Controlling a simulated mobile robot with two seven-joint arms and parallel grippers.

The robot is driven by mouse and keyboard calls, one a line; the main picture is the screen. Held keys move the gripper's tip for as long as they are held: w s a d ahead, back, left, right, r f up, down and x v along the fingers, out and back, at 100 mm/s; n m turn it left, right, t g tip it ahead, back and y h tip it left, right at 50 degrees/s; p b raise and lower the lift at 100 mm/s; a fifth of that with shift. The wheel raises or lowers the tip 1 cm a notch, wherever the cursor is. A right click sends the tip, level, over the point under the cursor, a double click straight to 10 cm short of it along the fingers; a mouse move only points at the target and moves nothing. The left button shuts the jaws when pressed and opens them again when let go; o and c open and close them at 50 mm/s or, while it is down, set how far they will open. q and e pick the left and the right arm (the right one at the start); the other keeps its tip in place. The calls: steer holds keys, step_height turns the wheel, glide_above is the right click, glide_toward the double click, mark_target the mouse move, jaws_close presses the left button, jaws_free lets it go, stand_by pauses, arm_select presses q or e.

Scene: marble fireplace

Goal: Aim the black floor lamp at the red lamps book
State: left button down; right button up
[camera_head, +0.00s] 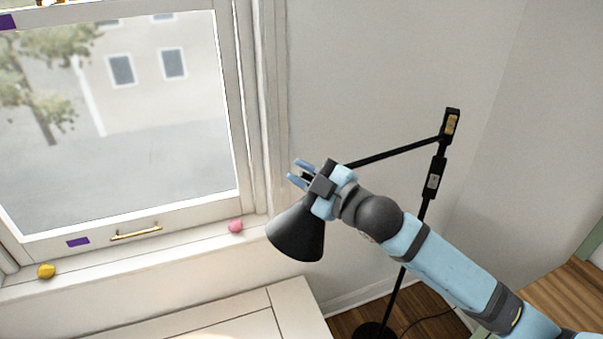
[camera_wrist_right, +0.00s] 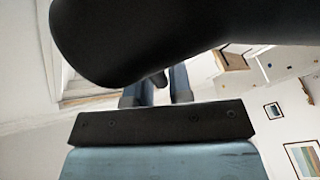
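The black floor lamp (camera_head: 392,151) stands at the right of the window, with its base on the wood floor and a thin arm reaching left. Its cone-shaped shade (camera_head: 297,236) hangs at the arm's end, mouth facing down and slightly left. My right gripper (camera_head: 297,172) is at the top of the shade, its blue fingers a little apart. In the right wrist view, black lamp surface (camera_wrist_right: 140,40) fills the top, and a small black piece lies between the fingers; I cannot tell whether they clamp it. My left gripper and the red lamps book are not seen.
A yellow lump (camera_head: 46,271) and a pink lump (camera_head: 235,226) sit on the windowsill. A white panelled surface (camera_head: 235,325) lies below the window. The wall is close behind the lamp. A dark cord runs from the lamp's base across the floor.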

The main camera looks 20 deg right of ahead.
steer(key=shift+o, duration=1.2)
steer(key=shift+s+d+f, duration=0.1)
steer(key=shift+s, duration=0.05)
steer(key=b+v, duration=0.3)
steer(key=v, duration=1)
steer(key=shift+s+b, duration=0.2)
steer(key=shift+b, duration=0.2)
steer(key=shift+d, duration=0.15)
